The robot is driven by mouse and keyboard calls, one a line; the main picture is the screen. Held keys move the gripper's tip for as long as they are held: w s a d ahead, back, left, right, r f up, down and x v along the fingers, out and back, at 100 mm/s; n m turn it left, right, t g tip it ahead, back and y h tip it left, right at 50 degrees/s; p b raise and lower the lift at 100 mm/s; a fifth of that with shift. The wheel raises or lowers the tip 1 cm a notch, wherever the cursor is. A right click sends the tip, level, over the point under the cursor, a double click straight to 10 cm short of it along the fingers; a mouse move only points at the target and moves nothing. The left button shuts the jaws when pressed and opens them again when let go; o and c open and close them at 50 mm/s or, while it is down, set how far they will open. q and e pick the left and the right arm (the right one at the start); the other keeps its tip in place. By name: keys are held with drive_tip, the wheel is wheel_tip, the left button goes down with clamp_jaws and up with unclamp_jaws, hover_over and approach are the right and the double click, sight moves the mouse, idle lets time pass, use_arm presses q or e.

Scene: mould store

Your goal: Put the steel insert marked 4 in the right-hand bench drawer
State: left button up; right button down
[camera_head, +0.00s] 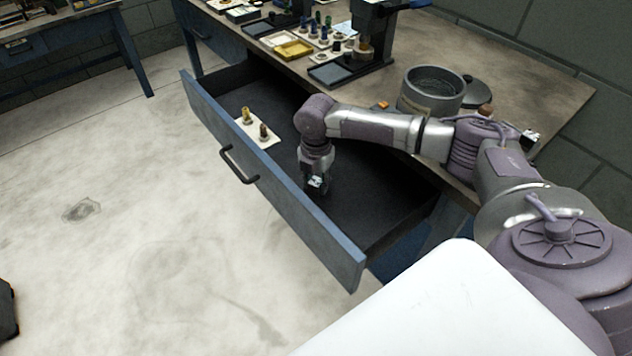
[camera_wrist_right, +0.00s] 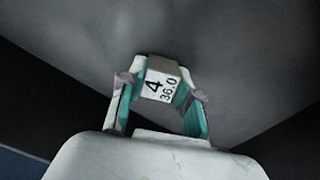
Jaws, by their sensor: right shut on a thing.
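The steel insert marked 4 (camera_wrist_right: 159,87) is a small block with a white label reading "4" and "36.0". My right gripper (camera_wrist_right: 160,103) is shut on it, with a finger on each side. In the head view the right gripper (camera_head: 316,186) points down inside the open bench drawer (camera_head: 310,215), over its dark floor. The insert (camera_head: 316,182) shows there only as a small pale patch at the fingertips. I cannot tell whether it touches the drawer floor. I do not make out my left gripper.
The drawer floor near the front right is clear. On the bench (camera_head: 520,75) stand a round grey pot (camera_head: 432,90), trays and a dark stand. A dark shape (camera_head: 6,310) shows at the left edge.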

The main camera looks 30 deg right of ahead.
sight(316, 181)
drive_tip(key=shift+f, duration=0.1)
drive_tip(key=c, duration=0.8)
unclamp_jaws()
wheel_tip(316, 181, up, 12)
drive_tip(key=shift+p, duration=0.3)
